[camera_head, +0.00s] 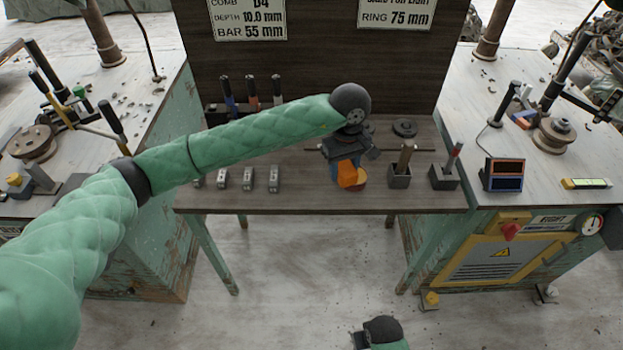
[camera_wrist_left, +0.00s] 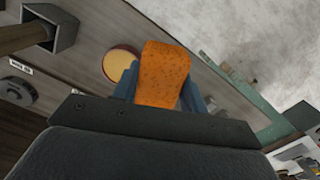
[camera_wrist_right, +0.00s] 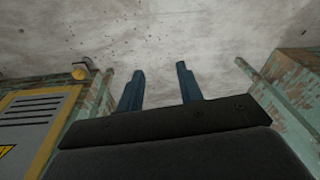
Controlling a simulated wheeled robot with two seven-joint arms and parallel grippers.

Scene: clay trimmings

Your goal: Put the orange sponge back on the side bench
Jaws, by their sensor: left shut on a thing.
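The orange sponge (camera_head: 347,175) is in the jaws of my left gripper (camera_head: 345,168), over the front part of the dark wooden bench (camera_head: 290,195). In the left wrist view the sponge (camera_wrist_left: 163,75) sits between the two blue fingers of my left gripper (camera_wrist_left: 160,92), which are shut on it. A round, tan-topped dish or pad (camera_wrist_left: 118,63) is right beside the sponge, partly hidden by a finger. My right gripper (camera_wrist_right: 160,88) is open and empty, with pale floor beyond its fingers.
Two grey holders (camera_head: 400,180) (camera_head: 443,178) stand right of the sponge. Several small metal blocks (camera_head: 248,179) line the bench's left front. Green-sided worktops with tools stand at left (camera_head: 130,95) and right (camera_head: 475,105). An upright board (camera_head: 320,70) rises behind.

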